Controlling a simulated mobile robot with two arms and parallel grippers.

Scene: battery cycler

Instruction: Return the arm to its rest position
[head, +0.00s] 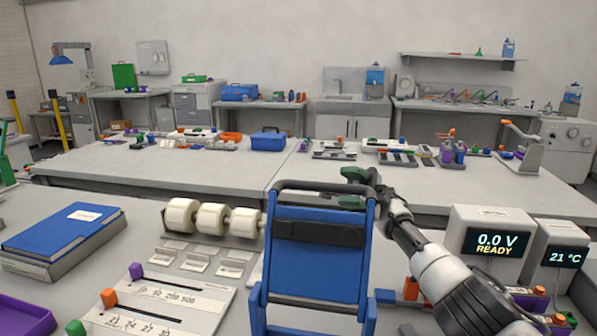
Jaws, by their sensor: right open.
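My right arm (440,270) comes in from the lower right and reaches up toward the middle of the view. My left gripper is not in view.
A white meter reading 0.0 V READY (492,240) and a 21 °C unit (562,258) stand right of my arm. White rolls (212,218), a blue binder (65,228) and slotted scale boards (160,300) lie left. A long grey table (230,185) stands beyond.

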